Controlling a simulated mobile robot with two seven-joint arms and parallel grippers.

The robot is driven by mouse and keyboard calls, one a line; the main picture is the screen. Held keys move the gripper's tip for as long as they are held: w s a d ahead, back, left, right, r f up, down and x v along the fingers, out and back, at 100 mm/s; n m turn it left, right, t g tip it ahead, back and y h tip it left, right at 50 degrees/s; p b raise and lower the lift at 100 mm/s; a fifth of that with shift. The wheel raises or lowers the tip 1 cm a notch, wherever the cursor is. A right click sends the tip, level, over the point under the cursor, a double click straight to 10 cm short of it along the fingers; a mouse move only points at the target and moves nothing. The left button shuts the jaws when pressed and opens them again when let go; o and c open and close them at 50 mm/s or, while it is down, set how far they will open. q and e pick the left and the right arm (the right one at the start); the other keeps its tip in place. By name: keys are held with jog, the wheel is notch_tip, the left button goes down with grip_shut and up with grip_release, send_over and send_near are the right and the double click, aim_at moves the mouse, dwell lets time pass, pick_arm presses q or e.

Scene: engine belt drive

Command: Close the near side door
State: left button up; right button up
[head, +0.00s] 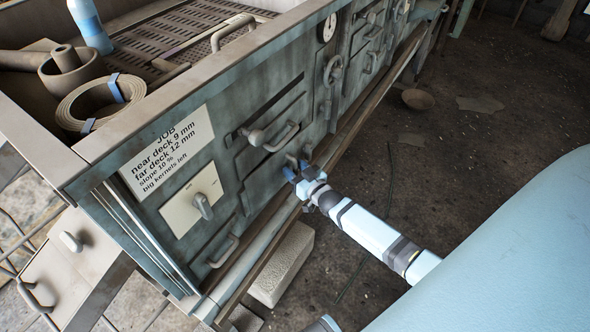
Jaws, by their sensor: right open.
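A long grey-green machine runs from the lower left to the upper right. Its front (255,165) carries several panels with handles. One panel has a bar handle (272,137) and dark gaps along its edges. A pale panel (85,255) with handles juts out at the machine's near left end, at an angle to the front. I cannot tell for sure which is the near side door. My right gripper (298,172) is open and empty, its blue fingertips close to the machine front, just below and right of the bar handle. Contact is unclear. My left gripper is out of view.
A job sign (170,150) and a switch plate (193,201) are on the front. A pale block (281,265) lies on the floor under the lower rail. A bottle (90,25) and a coiled belt (100,103) sit on top. A bowl (417,99) lies on the otherwise mostly open floor.

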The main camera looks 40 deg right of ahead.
grip_shut()
jog(key=shift+w+a, duration=0.15)
jog(key=shift+w, duration=0.8)
grip_release()
jog(key=s+d+p, duration=0.1)
jog(key=s, duration=1.2)
jog(key=shift+s+d, duration=0.15)
jog(key=shift+s, duration=0.2)
